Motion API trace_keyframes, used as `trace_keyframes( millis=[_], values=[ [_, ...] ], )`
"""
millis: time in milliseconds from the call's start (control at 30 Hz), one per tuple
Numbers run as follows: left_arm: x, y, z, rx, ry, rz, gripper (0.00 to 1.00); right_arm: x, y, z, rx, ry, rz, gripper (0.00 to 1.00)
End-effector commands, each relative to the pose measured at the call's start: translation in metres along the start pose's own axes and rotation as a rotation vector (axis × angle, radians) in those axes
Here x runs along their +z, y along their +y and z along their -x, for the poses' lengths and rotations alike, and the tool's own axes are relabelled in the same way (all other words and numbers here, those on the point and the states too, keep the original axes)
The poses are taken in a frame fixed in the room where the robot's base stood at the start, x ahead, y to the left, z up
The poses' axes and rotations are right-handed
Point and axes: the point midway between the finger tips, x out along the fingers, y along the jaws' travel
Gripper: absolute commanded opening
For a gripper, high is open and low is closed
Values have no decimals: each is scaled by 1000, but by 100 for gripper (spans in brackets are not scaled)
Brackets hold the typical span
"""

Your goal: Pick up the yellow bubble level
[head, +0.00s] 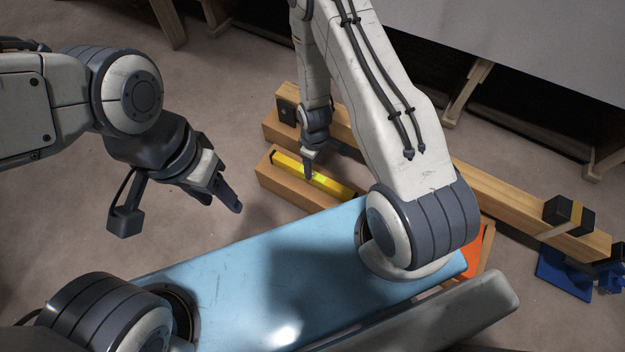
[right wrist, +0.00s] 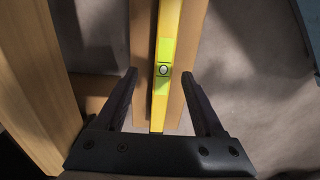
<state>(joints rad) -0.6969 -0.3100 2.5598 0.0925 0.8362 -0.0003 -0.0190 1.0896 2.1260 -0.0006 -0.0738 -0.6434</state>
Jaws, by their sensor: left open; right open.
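The yellow bubble level (head: 314,175) lies lengthwise on top of a wooden beam (head: 285,191) in the head view, with its bright green vial near the middle. In the right wrist view the level (right wrist: 166,40) runs up the picture, and its round bubble window shows just ahead of the fingers. My right gripper (head: 309,170) is at the level's middle. In the right wrist view its open fingers (right wrist: 162,88) stand one on each side of the level; I see no contact. My left gripper (head: 229,197) is open and empty, left of the beam.
A longer wooden beam (head: 490,200) runs behind, with a black and yellow block (head: 568,214) and a blue clamp (head: 565,270) at its right end. My own light blue body panel fills the foreground. Floor at left is clear.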

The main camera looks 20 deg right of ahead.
Motion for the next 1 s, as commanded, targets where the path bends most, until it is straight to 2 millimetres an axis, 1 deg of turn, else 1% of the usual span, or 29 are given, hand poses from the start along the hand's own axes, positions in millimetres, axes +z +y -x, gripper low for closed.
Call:
trace_keyframes(
  millis=[33,167,300,433,500,700,733,767,800,867,900,1000],
  values=[
    [0,0,-4,0,0,0,50,0,0,-5,0,0,0,70],
    [1,-1,-11,0,0,0,50,-1,-2,-14,0,0,0,70],
    [2,-2,-28,0,0,0,50,-3,-5,-34,0,0,0,70],
    [2,-3,-41,0,0,0,50,-3,-6,-52,-1,0,-1,70],
    [2,-3,-43,0,0,0,50,-3,-6,-56,-1,0,-1,70],
    [2,-3,-41,0,0,0,50,-3,-6,-54,-1,1,-1,70],
    [2,-3,-41,0,0,0,50,-3,-6,-54,-1,1,-1,66],
    [2,-3,-41,0,0,0,50,-3,-6,-54,-1,0,-1,55],
    [2,-3,-41,0,0,0,50,-3,-6,-54,-1,0,-1,39],
    [2,-3,-41,0,0,0,50,-3,-6,-54,-1,0,-1,16],
    [2,-3,-41,0,0,0,50,-3,-6,-54,-1,0,-1,1],
    [2,-3,-41,0,0,0,50,-3,-6,-54,-1,0,-1,0]
  ],
)
